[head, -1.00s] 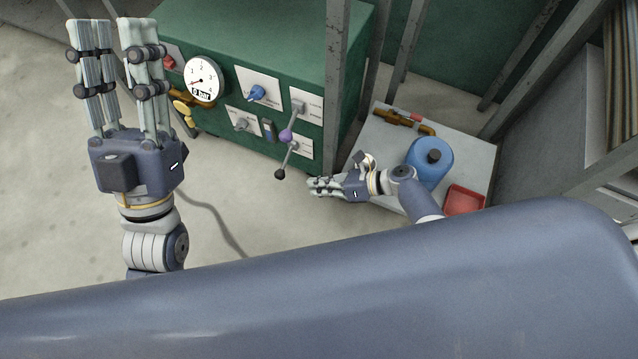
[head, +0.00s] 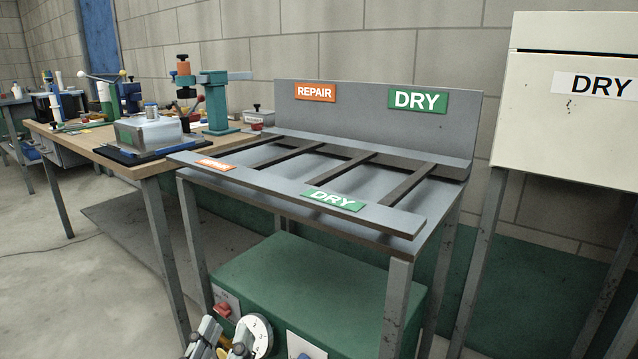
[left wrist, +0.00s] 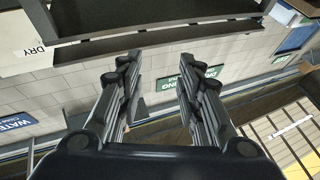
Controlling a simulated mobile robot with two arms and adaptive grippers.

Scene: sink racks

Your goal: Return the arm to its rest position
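My left gripper (head: 222,333) shows at the bottom edge of the head view, with only its finger ends in the picture. It is in front of the green cabinet under the rack table. In the left wrist view, the left gripper (left wrist: 156,76) has its two fingers spread apart with nothing between them. Most of the left arm is outside the head view. My right gripper is not in view.
The grey rack table (head: 455,155) with REPAIR and DRY signs stands ahead, above the green cabinet (head: 330,272) and its gauge (head: 256,333). A wooden workbench (head: 95,140) with tools stands left. A cream DRY cabinet (head: 570,130) stands right. Floor at the left is open.

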